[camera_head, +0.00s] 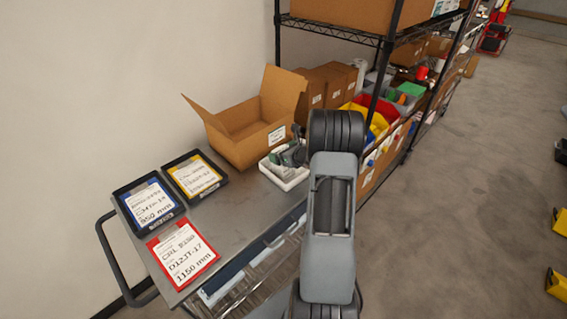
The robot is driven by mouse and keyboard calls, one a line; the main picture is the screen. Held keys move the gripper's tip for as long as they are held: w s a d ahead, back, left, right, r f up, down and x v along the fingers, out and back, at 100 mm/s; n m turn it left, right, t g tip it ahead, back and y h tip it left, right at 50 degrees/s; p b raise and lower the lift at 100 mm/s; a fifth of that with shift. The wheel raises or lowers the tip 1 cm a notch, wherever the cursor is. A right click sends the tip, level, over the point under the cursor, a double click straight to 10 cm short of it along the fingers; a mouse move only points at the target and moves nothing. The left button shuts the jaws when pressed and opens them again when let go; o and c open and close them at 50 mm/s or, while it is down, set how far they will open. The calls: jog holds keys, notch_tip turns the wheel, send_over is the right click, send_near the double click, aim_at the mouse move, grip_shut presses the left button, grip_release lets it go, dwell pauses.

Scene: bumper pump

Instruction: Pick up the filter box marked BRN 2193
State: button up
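I cannot read the marking BRN 2193 on anything in the camera_head view. An open cardboard box (240,136) with raised flaps stands at the back of the grey cart top; its white label is too small to read. Several closed brown boxes (338,82) stand behind it near the shelf, with small unreadable labels. My grey arm rises in the middle of the view and hides part of the cart and shelf. I cannot make out my gripper's fingers.
Blue-edged (150,204), yellow-edged (194,176) and red-edged (183,254) label cards lie on the cart top (228,220). A white tray (284,174) holds a grey-green part. A wire shelf (340,30) with bins stands behind. Floor on the right is mostly clear.

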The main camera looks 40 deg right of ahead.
jog(key=c, duration=1.5)
jog(key=shift+r, duration=0.15)
